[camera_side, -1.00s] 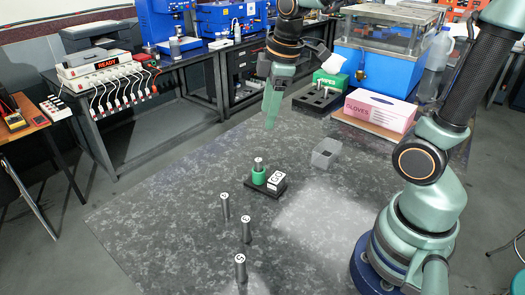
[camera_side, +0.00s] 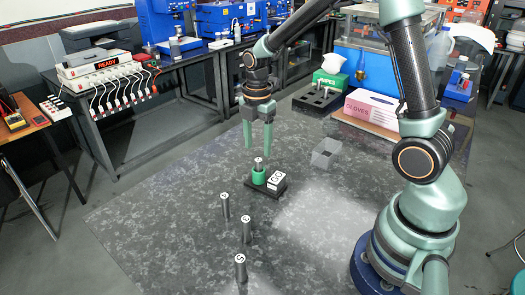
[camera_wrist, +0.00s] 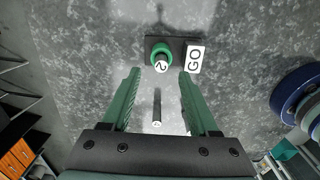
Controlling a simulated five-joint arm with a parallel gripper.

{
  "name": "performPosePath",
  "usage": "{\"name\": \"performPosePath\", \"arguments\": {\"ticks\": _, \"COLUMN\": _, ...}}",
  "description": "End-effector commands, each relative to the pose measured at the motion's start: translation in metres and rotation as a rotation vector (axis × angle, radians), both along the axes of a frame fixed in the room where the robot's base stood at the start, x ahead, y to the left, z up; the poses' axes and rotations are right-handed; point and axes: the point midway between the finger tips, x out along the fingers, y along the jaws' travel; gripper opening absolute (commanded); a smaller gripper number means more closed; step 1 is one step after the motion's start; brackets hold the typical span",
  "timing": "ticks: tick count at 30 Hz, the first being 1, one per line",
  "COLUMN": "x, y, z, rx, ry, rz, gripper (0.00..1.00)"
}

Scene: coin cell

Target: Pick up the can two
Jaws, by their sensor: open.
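A small grey can with a 2 on its white top (camera_wrist: 162,66) stands in a green round holder (camera_wrist: 159,52) on a black base. The can (camera_side: 259,163) and holder (camera_side: 258,177) also show in the side view, near the middle of the table. My gripper (camera_side: 260,152) is open and points down, its two green fingers above and just behind the holder. In the wrist view my gripper (camera_wrist: 158,74) has its fingers apart, with the can between and slightly beyond the tips. Nothing is held.
A white GO block (camera_side: 277,181) sits on the base beside the holder. Three more grey cans stand toward the front: one (camera_side: 225,207), another (camera_side: 246,230) and the nearest (camera_side: 240,268). A grey open bin (camera_side: 325,153) and a pink glove box (camera_side: 380,110) are to the right.

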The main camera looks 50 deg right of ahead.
Motion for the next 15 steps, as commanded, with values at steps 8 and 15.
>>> {"name": "performPosePath", "arguments": {"ticks": 8, "x": -0.002, "y": 0.0, "z": -0.024, "rx": 0.001, "ry": 0.003, "rz": -0.001, "gripper": 0.6}}
{"name": "performPosePath", "arguments": {"ticks": 15, "x": -0.003, "y": 0.0, "z": -0.055, "rx": 0.0, "ry": 0.002, "rz": -0.001, "gripper": 0.6}}
